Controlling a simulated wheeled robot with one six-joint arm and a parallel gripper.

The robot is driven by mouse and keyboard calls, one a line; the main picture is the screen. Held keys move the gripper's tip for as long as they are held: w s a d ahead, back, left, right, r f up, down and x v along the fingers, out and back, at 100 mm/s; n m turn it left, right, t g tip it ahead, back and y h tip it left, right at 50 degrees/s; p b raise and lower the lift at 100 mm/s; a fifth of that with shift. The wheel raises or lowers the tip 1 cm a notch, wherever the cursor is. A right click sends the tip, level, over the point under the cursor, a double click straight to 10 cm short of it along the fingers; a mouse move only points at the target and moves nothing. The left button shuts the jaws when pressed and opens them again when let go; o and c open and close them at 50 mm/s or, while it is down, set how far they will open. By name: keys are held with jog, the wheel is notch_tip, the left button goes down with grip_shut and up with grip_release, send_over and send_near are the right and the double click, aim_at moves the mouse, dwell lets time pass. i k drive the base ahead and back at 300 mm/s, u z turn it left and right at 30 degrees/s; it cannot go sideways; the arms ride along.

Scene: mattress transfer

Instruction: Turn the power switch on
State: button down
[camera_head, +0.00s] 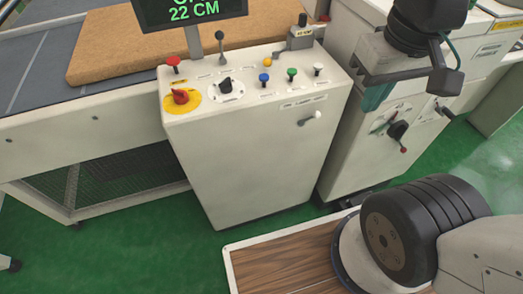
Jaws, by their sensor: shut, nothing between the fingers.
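A red rotary knob on a yellow plate (180,97) sits at the front left of the white control console's sloping top. On the front of the cabinet to the right is a black rotary switch (398,130) with a red-tipped handle pointing down and right. The labels are too small to tell which of these is the power switch. My gripper (376,98) hangs at the upper right, in front of that cabinet, above and left of the black rotary switch. It appears apart from the switch. Its teal fingers are shut and empty.
The white console (255,155) stands in the middle, with a black selector (226,86), several coloured buttons and levers on top. A display (192,11) reads 22 CM. A brown mattress slab (125,40) lies on the conveyor at left.

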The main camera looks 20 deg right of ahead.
aim_at(181, 97)
jog(key=u, duration=0.15)
jog(key=k, duration=0.2)
jog(key=u, duration=0.55)
jog(key=i, duration=0.35)
